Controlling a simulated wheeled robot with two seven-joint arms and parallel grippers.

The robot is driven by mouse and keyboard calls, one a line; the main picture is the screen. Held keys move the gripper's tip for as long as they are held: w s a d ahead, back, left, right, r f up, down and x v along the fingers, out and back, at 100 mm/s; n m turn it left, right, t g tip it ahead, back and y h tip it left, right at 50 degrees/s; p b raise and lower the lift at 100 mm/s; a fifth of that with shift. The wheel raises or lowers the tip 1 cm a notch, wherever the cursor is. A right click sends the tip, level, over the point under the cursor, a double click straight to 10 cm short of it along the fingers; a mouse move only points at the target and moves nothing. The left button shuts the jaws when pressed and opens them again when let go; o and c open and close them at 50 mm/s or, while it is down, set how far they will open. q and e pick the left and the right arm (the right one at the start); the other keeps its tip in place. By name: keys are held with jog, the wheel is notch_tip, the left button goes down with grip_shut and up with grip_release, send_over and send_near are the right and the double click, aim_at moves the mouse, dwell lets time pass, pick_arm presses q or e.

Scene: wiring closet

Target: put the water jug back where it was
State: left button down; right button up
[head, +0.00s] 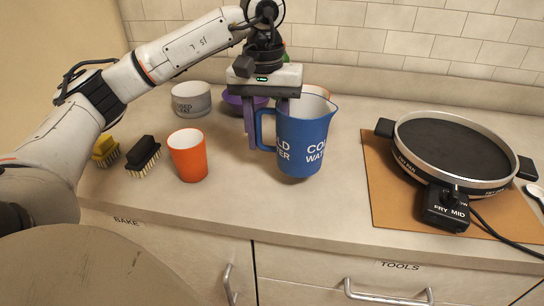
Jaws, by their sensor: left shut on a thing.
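The water jug (304,140) is blue with white lettering reading "COLD WATER", its spout to the right and its handle to the left. It is upright over the middle of the counter; I cannot tell whether its base touches the counter. My left gripper (258,125) comes down from above on the jug's handle side. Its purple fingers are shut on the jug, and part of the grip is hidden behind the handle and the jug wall. My right gripper is not in view.
An orange cup (188,155), two brushes (143,156) (105,151), a grey bowl (191,99) and a purple bowl (233,101) stand left of the jug. A frying pan (452,150) sits on a brown mat (379,182) at right. Counter between jug and mat is clear.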

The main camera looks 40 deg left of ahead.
pick_arm(q)
jog(key=shift+f, duration=0.65)
notch_tip(320, 180, down, 3)
jog(key=shift+r, duration=0.1)
jog(key=c, duration=1.5)
grip_release()
jog(key=shift+f, duration=0.2)
jog(key=o, duration=0.5)
jog(key=shift+c, duration=0.2)
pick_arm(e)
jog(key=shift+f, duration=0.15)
